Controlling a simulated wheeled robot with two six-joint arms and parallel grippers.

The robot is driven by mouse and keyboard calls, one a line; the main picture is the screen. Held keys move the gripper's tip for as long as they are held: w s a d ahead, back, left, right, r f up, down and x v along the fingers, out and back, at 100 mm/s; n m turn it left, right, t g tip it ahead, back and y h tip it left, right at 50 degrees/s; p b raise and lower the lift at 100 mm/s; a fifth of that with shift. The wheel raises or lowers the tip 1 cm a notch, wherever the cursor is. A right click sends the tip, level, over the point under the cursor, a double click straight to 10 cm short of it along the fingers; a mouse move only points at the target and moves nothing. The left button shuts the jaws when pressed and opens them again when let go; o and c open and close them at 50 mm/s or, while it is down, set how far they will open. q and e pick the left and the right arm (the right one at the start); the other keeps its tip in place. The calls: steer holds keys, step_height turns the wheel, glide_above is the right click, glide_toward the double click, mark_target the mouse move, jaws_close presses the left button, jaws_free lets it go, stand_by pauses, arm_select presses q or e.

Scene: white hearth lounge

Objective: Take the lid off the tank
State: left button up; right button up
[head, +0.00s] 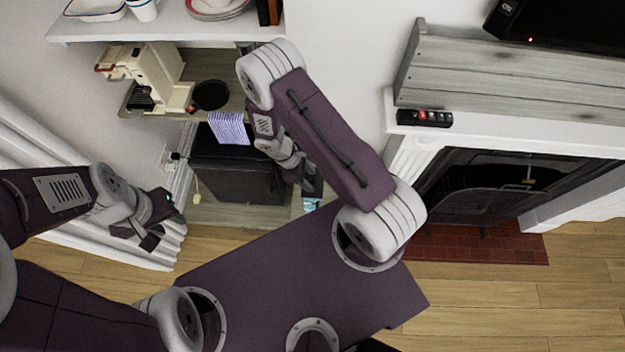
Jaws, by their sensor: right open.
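No tank or lid stands out clearly. A cream coffee machine (152,72) stands on the middle shelf at the upper left; I cannot tell whether a tank is part of it. My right gripper (312,188) hangs to the right of the black box, partly behind my own arm link. It is open, and nothing shows between its fingers. My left gripper (152,228) is low at the left, in front of the white radiator and well below the coffee machine. Its fingers are dark and overlap, so their opening is unclear.
A black pan (210,95) and striped cloth (230,128) are by the coffee machine. A black box (235,172) stands below. An upper shelf (170,27) with dishes overhangs. The white radiator (60,150) is left, the fireplace (490,185) right. Wooden floor (500,305) is clear lower right.

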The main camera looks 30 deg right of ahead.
mark_target(311, 180)
steer(key=shift+s+d+f, duration=0.1)
steer(key=shift+d+f, duration=0.1)
steer(key=shift+f, duration=0.3)
steer(key=shift+d+f, duration=0.15)
steer(key=shift+f, duration=0.1)
steer(key=shift+r, duration=0.1)
jaws_close()
steer(key=shift+r+p, duration=0.45)
steer(key=shift+r, duration=0.05)
step_height(311, 180, up, 3)
steer(key=p, duration=0.2)
steer(key=shift+r+p, duration=0.15)
steer(key=shift+p, duration=0.15)
steer(key=s+d+r+b, duration=0.1)
steer(key=s+r, duration=0.5)
steer(key=s, duration=0.5)
steer(key=shift+s+d+r+b, duration=0.2)
steer(key=shift+d+r+b, duration=0.1)
steer(key=shift+r+b, duration=0.05)
